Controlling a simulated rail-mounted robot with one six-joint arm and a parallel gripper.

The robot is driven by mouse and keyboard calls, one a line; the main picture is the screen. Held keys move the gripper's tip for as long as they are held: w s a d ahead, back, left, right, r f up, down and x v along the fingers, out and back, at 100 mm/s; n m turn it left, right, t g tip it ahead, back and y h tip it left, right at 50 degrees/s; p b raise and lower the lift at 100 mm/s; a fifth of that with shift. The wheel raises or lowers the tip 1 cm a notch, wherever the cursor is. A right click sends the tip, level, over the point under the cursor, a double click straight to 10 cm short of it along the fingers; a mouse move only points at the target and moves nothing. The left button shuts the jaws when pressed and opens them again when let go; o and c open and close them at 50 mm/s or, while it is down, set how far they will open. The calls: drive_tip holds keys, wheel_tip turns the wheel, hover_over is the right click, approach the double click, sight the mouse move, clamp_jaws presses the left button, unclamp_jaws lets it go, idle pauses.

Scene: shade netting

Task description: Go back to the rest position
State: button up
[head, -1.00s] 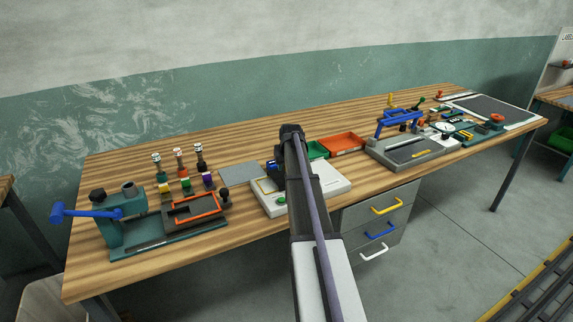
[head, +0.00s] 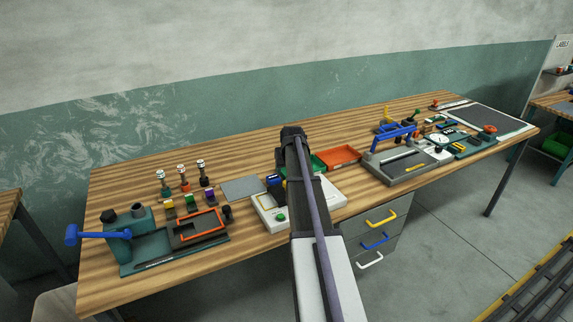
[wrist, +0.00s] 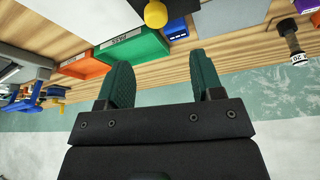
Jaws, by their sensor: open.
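My gripper (wrist: 160,85) shows in the wrist view with its two green fingers spread apart and nothing between them. In the head view my arm reaches up over the middle of the workbench (head: 130,282), and the fingers are hidden behind it. The wrist view looks across the bench with the wall at the bottom of the picture. A green tray (wrist: 133,45) and an orange tray (wrist: 85,66) lie beyond the left finger.
A white device (head: 327,200) stands partly behind my arm. A teal fixture with a blue handle (head: 85,234) is at the left. A grey fixture with a blue handle (head: 392,137) is at the right. Several stamps (head: 183,178) stand at the back left. Drawers (head: 375,238) hang below.

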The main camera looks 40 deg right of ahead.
drive_tip(key=shift+s+r, duration=0.1)
drive_tip(key=shift+r, duration=0.1)
drive_tip(key=s+a+n+g, duration=0.1)
drive_tip(key=s+a, duration=0.6)
drive_tip(key=a, duration=0.7)
drive_tip(key=s+a+f+n+g+y, duration=0.1)
drive_tip(key=s+a, duration=0.6)
drive_tip(key=a, duration=0.7)
drive_tip(key=s+a+n+g+y, duration=0.1)
drive_tip(key=s+a+n+g, duration=0.1)
drive_tip(key=s+a, duration=0.6)
drive_tip(key=a+n, duration=0.1)
drive_tip(key=a, duration=0.5)
drive_tip(key=shift+f+b, duration=0.3)
